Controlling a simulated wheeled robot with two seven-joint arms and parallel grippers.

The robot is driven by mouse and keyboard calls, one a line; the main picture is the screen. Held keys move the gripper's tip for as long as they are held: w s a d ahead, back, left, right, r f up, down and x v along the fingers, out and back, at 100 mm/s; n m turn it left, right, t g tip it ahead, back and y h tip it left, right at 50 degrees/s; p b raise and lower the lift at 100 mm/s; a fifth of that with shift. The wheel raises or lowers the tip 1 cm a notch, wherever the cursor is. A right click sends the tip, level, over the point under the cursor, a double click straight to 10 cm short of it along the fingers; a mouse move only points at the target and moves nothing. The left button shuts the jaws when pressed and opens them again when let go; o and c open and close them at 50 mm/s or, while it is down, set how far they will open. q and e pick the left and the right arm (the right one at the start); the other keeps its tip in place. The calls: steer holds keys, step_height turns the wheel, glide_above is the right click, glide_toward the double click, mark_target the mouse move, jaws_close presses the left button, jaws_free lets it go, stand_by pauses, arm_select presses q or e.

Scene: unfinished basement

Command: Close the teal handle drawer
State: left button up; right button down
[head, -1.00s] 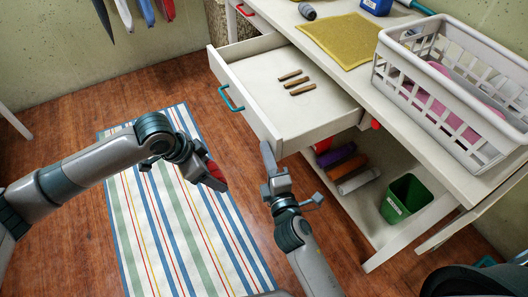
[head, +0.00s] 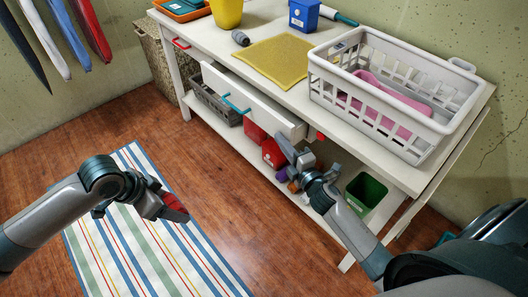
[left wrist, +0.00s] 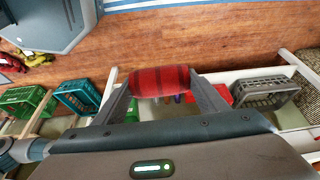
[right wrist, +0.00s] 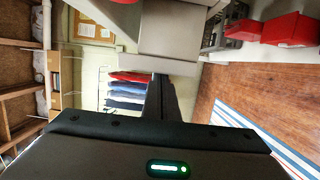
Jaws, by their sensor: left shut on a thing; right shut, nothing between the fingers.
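The white drawer front (head: 262,100) with the teal handle (head: 236,104) sits under the tabletop in the head view. It stands out only slightly from the table, and its inside is hidden. My right gripper (head: 284,142) is shut and empty, its fingertips at the right end of the drawer front; I cannot tell if they touch. In the right wrist view a pale panel (right wrist: 172,40) lies just beyond the shut fingers. My left gripper (head: 170,208) is over the striped rug, shut on a red banded cylinder (left wrist: 160,82), away from the drawer.
On the white workbench (head: 272,84) are a yellow mat (head: 275,62), a white basket (head: 385,110) with a pink thing, and a blue container (head: 303,15). A red handle (head: 181,43) is further left. Bins, including a green one (head: 366,192), stand on the lower shelf.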

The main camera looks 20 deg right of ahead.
mark_target(293, 139)
steer(key=shift+w+d, duration=0.25)
steer(key=shift+d, duration=0.45)
steer(key=shift+w+d, duration=0.2)
steer(key=shift+d, duration=0.45)
steer(key=shift+w+d, duration=0.25)
steer(key=shift+d, duration=0.45)
arm_select(q)
steer(key=shift+a, duration=0.1)
arm_select(e)
steer(key=shift+a, duration=0.15)
